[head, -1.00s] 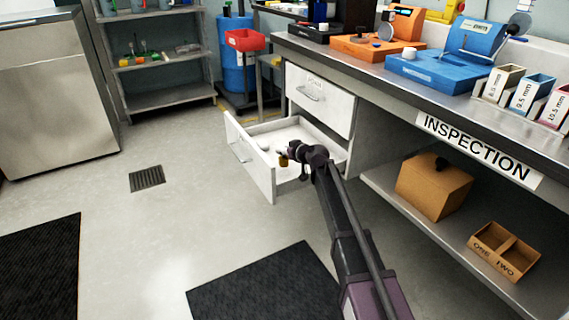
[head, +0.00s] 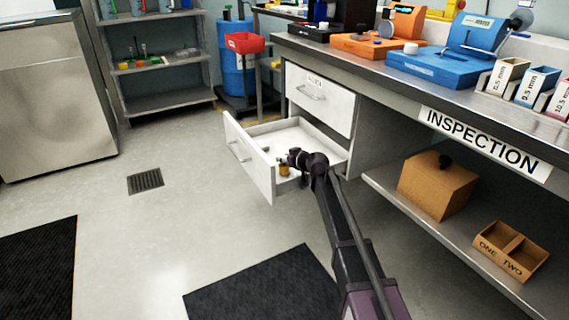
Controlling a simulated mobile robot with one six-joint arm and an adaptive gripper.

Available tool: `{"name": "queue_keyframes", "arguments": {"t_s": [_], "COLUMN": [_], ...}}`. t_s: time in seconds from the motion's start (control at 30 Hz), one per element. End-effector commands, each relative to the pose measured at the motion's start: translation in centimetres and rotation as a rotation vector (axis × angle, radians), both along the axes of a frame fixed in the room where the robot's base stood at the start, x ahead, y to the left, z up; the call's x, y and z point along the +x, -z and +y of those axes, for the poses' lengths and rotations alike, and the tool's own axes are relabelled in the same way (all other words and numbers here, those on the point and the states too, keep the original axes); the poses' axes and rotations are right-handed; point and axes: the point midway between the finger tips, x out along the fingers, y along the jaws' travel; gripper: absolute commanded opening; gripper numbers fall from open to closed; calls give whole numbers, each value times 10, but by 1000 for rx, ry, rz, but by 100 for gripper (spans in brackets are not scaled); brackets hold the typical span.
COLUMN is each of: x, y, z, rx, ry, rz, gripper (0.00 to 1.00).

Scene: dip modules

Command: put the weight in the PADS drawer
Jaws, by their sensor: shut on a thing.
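A small brass-coloured weight (head: 284,170) is in my gripper (head: 287,162), which is shut on it. The gripper is over the near right part of the open lower drawer (head: 245,160), close to its front panel. The drawer is white with a metal handle and is pulled out from under the bench. I cannot tell whether the weight touches the drawer's floor. No label can be read on this drawer's front. A closed upper drawer (head: 320,98) above it has a label too small to read.
The inspection bench (head: 380,75) carries orange and blue devices. Its lower shelf holds a brown box (head: 436,185) and a two-part tray marked ONE and TWO (head: 510,250).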

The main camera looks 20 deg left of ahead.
Motion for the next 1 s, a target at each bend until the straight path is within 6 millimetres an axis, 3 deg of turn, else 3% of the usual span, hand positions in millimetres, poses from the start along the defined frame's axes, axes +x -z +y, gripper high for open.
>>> {"name": "queue_keyframes", "arguments": {"t_s": [0.57,0.6,0.67,0.7,1.0], "x": [0,0,0,0,0], "y": [6,5,5,5,5], "z": [0,0,0,0,0], "rx": [1,0,0,0,0], "ry": [0,0,0,0,0], "rz": [0,0,0,0,0], "gripper": [0,55,72,77,77]}}
